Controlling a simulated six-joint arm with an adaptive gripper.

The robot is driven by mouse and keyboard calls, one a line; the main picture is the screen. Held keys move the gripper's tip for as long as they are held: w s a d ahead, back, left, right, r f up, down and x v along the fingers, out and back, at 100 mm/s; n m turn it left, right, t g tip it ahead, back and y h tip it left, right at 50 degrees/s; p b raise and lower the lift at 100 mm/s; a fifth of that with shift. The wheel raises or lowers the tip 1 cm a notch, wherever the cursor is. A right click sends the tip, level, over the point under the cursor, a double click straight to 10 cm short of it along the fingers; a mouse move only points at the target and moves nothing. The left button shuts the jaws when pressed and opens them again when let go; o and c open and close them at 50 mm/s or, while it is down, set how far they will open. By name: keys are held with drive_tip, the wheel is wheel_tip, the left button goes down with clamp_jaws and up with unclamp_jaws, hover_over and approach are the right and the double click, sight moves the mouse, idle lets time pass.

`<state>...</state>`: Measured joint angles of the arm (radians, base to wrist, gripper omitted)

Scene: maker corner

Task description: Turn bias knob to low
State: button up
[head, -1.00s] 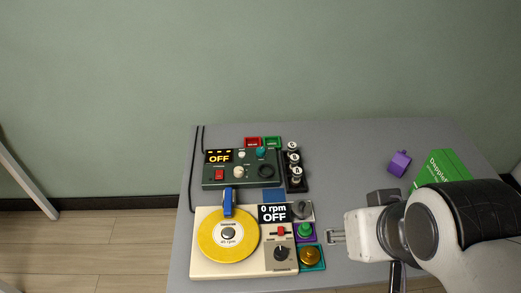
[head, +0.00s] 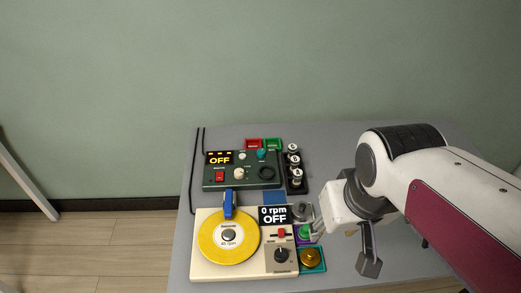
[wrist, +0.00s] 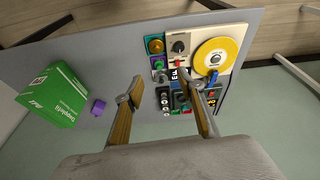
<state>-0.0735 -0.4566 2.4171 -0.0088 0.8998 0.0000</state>
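A dark green control unit (head: 213,183) stands at the back left of the table, with an "OFF" display, a red switch, a pale knob (head: 239,172), a teal knob (head: 261,155) and a dark ring. A cream turntable (head: 205,270) in front has a yellow disc, an "0 rpm OFF" display and a dark knob (head: 281,254). The labels are too small to read, so I cannot tell which knob is bias. My gripper (head: 315,229) is above the table, right of the turntable; its fingers (wrist: 168,98) are apart and empty in the wrist view.
A rack of white-topped pieces (head: 294,170) stands right of the green unit. Colored pads with knobs (head: 310,258) line the turntable's right side. The wrist view shows a green box (wrist: 50,95) and a purple piece (wrist: 97,107).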

drive_tip(key=w+a+f+g+h, duration=0.1)
drive_tip(key=w+a+f, duration=0.15)
drive_tip(key=w, duration=0.55)
drive_tip(key=w+a+f+g, duration=0.1)
drive_tip(key=w+a+f, duration=0.15)
drive_tip(key=w, duration=0.65)
drive_tip(key=m+h, duration=0.1)
drive_tip(key=m, duration=0.2)
approach(261, 151)
drive_tip(key=shift+t, duration=0.4)
drive_tip(key=s+f, duration=0.1)
drive_tip(key=s, duration=0.2)
drive_tip(key=s+f, duration=0.1)
drive_tip(key=s, duration=0.2)
drive_tip(key=s+f, duration=0.2)
drive_tip(key=s, duration=0.1)
drive_tip(key=shift+s+d+f, duration=0.1)
drive_tip(key=shift+s+d, duration=0.25)
drive_tip(key=shift+d, duration=0.05)
drive_tip(key=shift+m+t, duration=0.4)
drive_tip(key=shift+m, duration=0.2)
drive_tip(key=w, duration=0.4)
drive_tip(key=shift+w+a, duration=0.25)
drive_tip(key=shift+a, duration=0.1)
drive_tip(key=w+r+m+t, duration=0.1)
drive_tip(key=w+r+m, duration=0.1)
drive_tip(key=w+r, duration=0.1)
drive_tip(key=shift+a+m, duration=0.1)
drive_tip(key=shift+m, duration=0.2)
drive_tip(key=shift+f, duration=0.1)
